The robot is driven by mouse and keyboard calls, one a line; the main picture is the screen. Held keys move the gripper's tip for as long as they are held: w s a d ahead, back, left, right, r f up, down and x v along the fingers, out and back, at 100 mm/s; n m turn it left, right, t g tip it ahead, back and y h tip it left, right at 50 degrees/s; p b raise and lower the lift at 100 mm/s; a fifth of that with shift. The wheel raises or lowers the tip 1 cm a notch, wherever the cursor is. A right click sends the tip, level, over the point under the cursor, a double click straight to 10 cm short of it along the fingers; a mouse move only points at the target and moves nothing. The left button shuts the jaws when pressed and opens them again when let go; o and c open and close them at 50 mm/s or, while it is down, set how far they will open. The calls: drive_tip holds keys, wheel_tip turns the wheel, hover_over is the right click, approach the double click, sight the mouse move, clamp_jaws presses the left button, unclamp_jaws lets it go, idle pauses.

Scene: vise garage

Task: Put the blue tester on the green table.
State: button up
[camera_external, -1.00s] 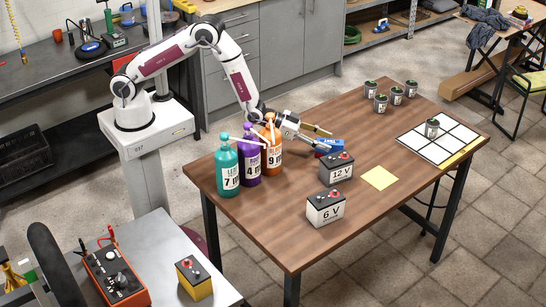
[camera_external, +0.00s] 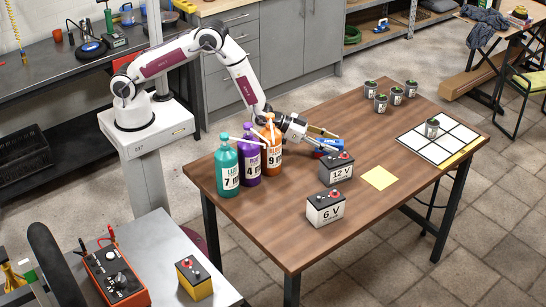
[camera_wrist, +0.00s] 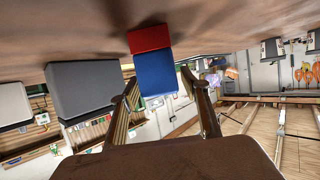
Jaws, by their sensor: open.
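The blue tester (camera_external: 327,147) lies on the brown wooden table (camera_external: 270,225), just behind the 12 V battery. In the wrist view, whose picture is upside down, it shows as a blue block (camera_wrist: 156,73) with a red part at its far end. My gripper (camera_external: 334,142) is low over the table, right of the bottles. Its fingers are open, one on each side of the near end of the tester. The wrist view shows a gap between the tester and the left finger; contact at the right finger is unclear. I see no table that is clearly green.
The 12 V battery (camera_external: 337,168) stands close in front of the tester, and the 6 V battery (camera_external: 325,207) further forward. Teal (camera_external: 227,168), purple (camera_external: 249,162) and orange (camera_external: 272,153) bottles stand left of my gripper. A grey table (camera_external: 160,240) is at lower left.

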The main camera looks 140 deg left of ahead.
sight(342, 147)
drive_tip(key=shift+x, duration=2.45)
drive_tip(key=shift+s+a+f, duration=0.1)
drive_tip(key=shift+s, duration=0.05)
clamp_jaws()
